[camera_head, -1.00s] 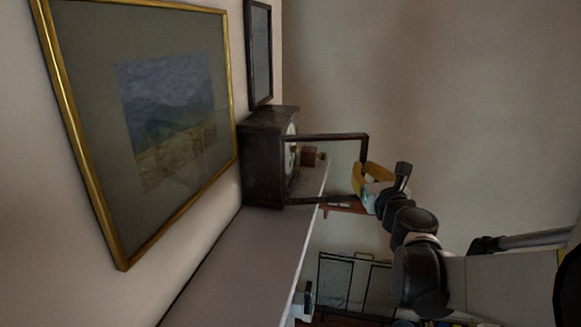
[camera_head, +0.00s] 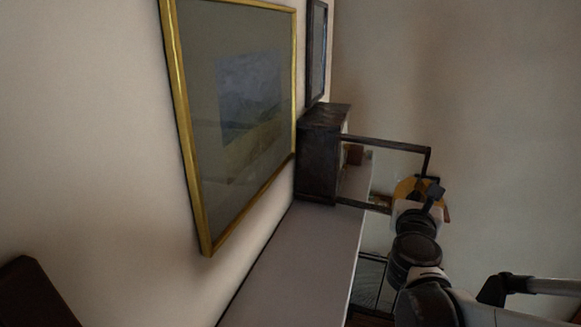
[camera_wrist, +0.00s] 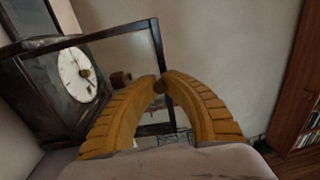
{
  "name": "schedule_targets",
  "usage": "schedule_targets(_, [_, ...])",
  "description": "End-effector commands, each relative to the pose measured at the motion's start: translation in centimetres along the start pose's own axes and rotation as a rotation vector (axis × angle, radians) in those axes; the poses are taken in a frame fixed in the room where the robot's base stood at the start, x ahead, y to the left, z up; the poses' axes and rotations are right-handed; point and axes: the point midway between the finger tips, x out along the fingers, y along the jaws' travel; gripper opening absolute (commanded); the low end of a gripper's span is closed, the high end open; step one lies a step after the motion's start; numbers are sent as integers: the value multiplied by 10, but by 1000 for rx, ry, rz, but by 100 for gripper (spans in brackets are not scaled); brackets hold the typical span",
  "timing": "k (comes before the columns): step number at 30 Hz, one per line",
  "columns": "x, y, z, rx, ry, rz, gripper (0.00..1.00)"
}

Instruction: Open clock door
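The dark wooden clock (camera_head: 318,160) stands on a pale shelf (camera_head: 290,250). Its glazed door (camera_head: 388,143) stands swung well out from the case. In the wrist view, the white clock face (camera_wrist: 76,74) is uncovered at the left, with the door frame (camera_wrist: 110,32) reaching toward my fingers. My gripper (camera_wrist: 164,80) has its yellow fingers brought together at the door's free edge, around a small dark knob (camera_wrist: 160,87). In the head view, my gripper (camera_head: 412,186) is at the door's outer end, and the clock face is hidden.
A gold-framed picture (camera_head: 210,190) and a smaller dark-framed one (camera_head: 317,50) hang on the wall by the shelf. A bookcase (camera_wrist: 300,100) stands at the right in the wrist view.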

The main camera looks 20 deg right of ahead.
Motion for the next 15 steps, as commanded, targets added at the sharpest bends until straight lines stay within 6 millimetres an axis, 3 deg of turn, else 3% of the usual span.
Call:
schedule_targets(7, [0,0,0,-1,0,0,0])
schedule_targets(10, [0,0,0,-1,0,1,36])
schedule_targets(15, [0,0,0,-1,0,1,36])
